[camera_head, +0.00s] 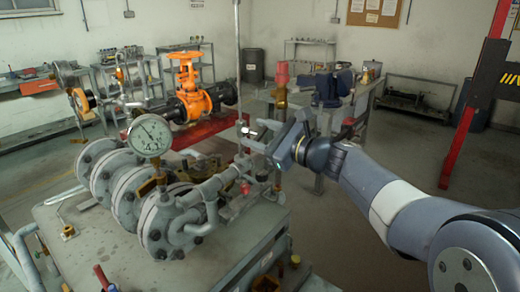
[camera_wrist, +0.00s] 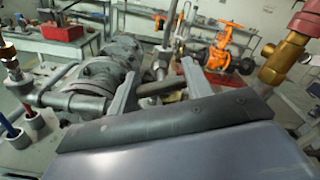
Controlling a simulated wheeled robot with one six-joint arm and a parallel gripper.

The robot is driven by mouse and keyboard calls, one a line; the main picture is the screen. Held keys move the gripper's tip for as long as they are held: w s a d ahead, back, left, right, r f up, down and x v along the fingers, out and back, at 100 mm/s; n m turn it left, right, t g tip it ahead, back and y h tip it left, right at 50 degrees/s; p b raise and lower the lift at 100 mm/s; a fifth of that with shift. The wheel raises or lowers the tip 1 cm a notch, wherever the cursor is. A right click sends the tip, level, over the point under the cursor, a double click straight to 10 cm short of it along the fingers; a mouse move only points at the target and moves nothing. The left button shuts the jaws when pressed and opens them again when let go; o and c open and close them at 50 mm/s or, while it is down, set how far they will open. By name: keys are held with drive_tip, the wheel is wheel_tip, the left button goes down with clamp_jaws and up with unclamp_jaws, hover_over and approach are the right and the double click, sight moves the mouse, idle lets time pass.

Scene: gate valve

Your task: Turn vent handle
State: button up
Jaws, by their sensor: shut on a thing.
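The vent handle (camera_wrist: 160,87) is a short dark grey bar in the wrist view, lying crosswise beside a thin upright pipe (camera_wrist: 167,50). My gripper (camera_wrist: 160,70) has one finger on each side of it and is shut on it. In the head view my gripper (camera_head: 247,134) comes in from the right and meets the upright pipe (camera_head: 238,70) low down, above the grey pipework. The handle is small there and mostly hidden by my fingers.
Grey flanges (camera_head: 165,222) with a pressure gauge (camera_head: 149,135) stand on the bench (camera_head: 95,255) at left. An orange gate valve (camera_head: 190,88) stands behind. A brass fitting with a red top (camera_wrist: 285,55) stands close on the right in the wrist view. Open floor lies at right.

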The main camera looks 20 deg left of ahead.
drive_tip(key=n+b, duration=0.4)
drive_tip(key=b, duration=0.1)
drive_tip(key=n+b, duration=0.2)
drive_tip(key=shift+s+f+b, duration=0.1)
drive_tip(key=shift+f+b, duration=0.3)
drive_tip(key=n+b, duration=0.4)
drive_tip(key=n, duration=0.1)
drive_tip(key=shift+r, duration=0.1)
drive_tip(key=shift+b, duration=0.3)
drive_tip(key=shift+c, duration=0.2)
drive_tip(key=o, duration=1)
drive_tip(key=shift+r, duration=0.1)
drive_tip(key=v, duration=1)
drive_tip(key=shift+s+d, duration=0.25)
drive_tip(key=shift+d, duration=0.05)
drive_tip(key=shift+a, duration=0.1)
